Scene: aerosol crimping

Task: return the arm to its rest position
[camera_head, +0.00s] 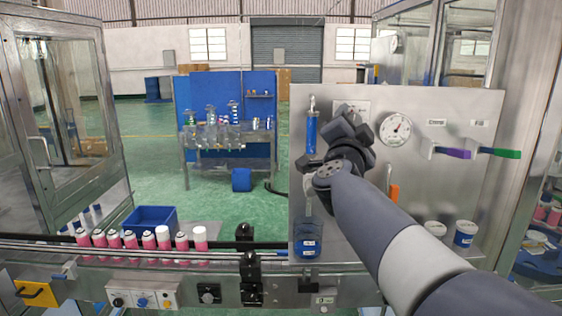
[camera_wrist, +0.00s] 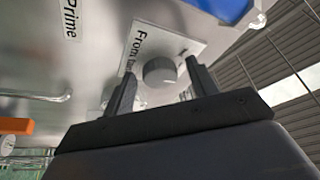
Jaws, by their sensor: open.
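My arm (camera_head: 410,250) reaches from the lower right up to the steel panel. My gripper (camera_wrist: 158,76) is open in the wrist view, with one dark finger on each side of a round grey knob (camera_wrist: 160,71). The knob sits on a white label plate (camera_wrist: 187,45) reading "From tan…". I see no contact between the fingers and the knob, but I cannot tell how far apart they are. In the head view my wrist and gripper (camera_head: 350,125) stand in front of the panel's upper left and hide most of the label plate and the knob.
The steel panel (camera_head: 455,190) carries a gauge (camera_head: 395,129), a blue cylinder (camera_head: 311,135), an orange handle (camera_head: 393,194), purple (camera_head: 453,152) and green (camera_head: 500,152) handles. Pink-and-white cans (camera_head: 149,241) line the conveyor (camera_head: 225,246). A blue bin (camera_head: 150,218) stands behind them.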

